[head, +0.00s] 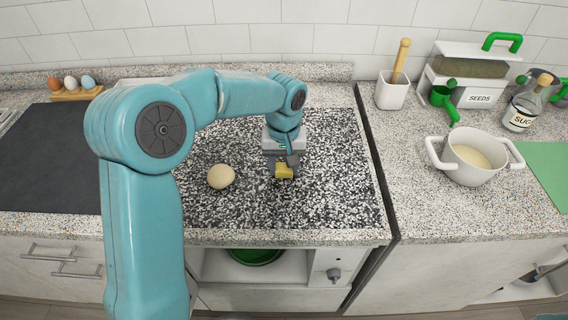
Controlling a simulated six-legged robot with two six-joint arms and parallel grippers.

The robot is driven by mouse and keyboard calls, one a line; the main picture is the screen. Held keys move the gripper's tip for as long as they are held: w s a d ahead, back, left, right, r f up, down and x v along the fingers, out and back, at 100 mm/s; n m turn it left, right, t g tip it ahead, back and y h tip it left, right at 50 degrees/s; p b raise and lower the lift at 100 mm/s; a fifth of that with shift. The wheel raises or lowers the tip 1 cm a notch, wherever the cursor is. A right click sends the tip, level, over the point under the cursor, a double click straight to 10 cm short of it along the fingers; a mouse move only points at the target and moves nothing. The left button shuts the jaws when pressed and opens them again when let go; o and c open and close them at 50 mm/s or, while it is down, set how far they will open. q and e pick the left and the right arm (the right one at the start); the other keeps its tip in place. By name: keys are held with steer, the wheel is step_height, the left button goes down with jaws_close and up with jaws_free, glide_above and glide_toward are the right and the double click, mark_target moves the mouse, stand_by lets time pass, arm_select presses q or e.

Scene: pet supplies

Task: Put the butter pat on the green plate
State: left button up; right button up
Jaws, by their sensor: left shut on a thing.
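My left gripper (283,160) reaches in over the speckled dark mat area of the counter and points down. It is shut on the yellow butter pat (284,172), which shows just below the fingers. I cannot tell whether the pat touches the surface. A round green thing (255,257), perhaps the green plate, sits in the open shelf under the counter; its top is partly hidden by the counter edge. My right gripper is not in view.
A pale round ball (221,176) lies left of the gripper. A white pot (472,158), a seeds box (470,85), a sugar bottle (523,105) and a green mat (549,165) stand or lie at right. A dark mat (50,160) and eggs in a holder (72,88) are at left.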

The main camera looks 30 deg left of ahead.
arm_select(q)
steer(key=shift+s, duration=0.1)
steer(key=shift+f, duration=0.1)
steer(key=o, duration=1)
